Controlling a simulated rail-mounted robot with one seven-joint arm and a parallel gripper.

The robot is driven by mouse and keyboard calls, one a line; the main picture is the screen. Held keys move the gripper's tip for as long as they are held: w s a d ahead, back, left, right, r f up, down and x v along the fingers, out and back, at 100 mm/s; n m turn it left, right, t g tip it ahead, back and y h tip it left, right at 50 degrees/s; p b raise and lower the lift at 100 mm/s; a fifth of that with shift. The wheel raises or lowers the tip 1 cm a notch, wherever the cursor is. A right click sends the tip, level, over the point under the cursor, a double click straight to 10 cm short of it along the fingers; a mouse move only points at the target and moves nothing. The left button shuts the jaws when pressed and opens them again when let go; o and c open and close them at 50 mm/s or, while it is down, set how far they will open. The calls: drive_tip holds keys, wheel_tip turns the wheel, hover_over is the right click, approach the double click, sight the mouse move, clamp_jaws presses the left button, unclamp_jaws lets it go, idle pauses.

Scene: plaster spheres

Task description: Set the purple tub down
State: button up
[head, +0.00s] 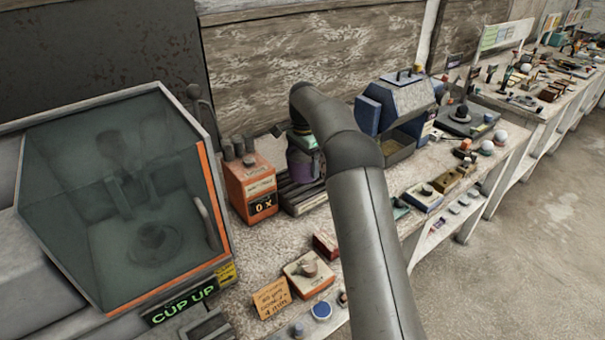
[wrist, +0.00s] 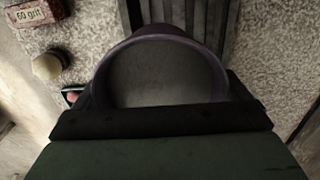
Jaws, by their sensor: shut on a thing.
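The purple tub (head: 303,163) is beside the orange box in the head view, partly hidden by my arm. In the wrist view its round purple rim (wrist: 160,34) faces me, with a plain grey inside. My gripper (wrist: 160,112) is shut on the near side of the tub. In the head view only a dark green bit of the gripper (head: 299,139) shows above the tub. The tub is over or on a dark slatted rack (head: 299,196); I cannot tell whether its base touches.
An orange box (head: 251,187) with a dark display stands just left of the tub. A glass-fronted cabinet (head: 130,200) is at far left. A blue-grey hooded box (head: 403,105) stands to the right. Small blocks and an orange sign (head: 271,299) line the bench front.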

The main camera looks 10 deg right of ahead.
drive_tip(key=shift+f+p, duration=0.3)
drive_tip(key=shift+f, duration=1.9)
drive_tip(key=shift+f, duration=0.1)
drive_tip(key=o, duration=1.2)
drive_tip(key=shift+f, duration=0.15)
drive_tip(key=shift+o, duration=0.3)
wheel_tip(320, 180, up, 11)
drive_tip(key=s+a+r+n, duration=0.1)
drive_tip(key=s+r+n, duration=0.1)
drive_tip(key=s+r, duration=0.3)
drive_tip(key=s+r+n, duration=0.2)
drive_tip(key=s, duration=0.5)
drive_tip(key=s+f+n, duration=0.2)
drive_tip(key=s+n, duration=0.1)
drive_tip(key=s, duration=0.8)
drive_tip(key=s+f+n, duration=0.3)
drive_tip(key=s, duration=0.9)
drive_tip(key=s+f+n, duration=0.3)
drive_tip(key=s, duration=0.8)
drive_tip(key=shift+s+f+t+b, duration=0.2)
drive_tip(key=shift+s+t+b, duration=0.1)
drive_tip(key=shift+s, duration=0.1)
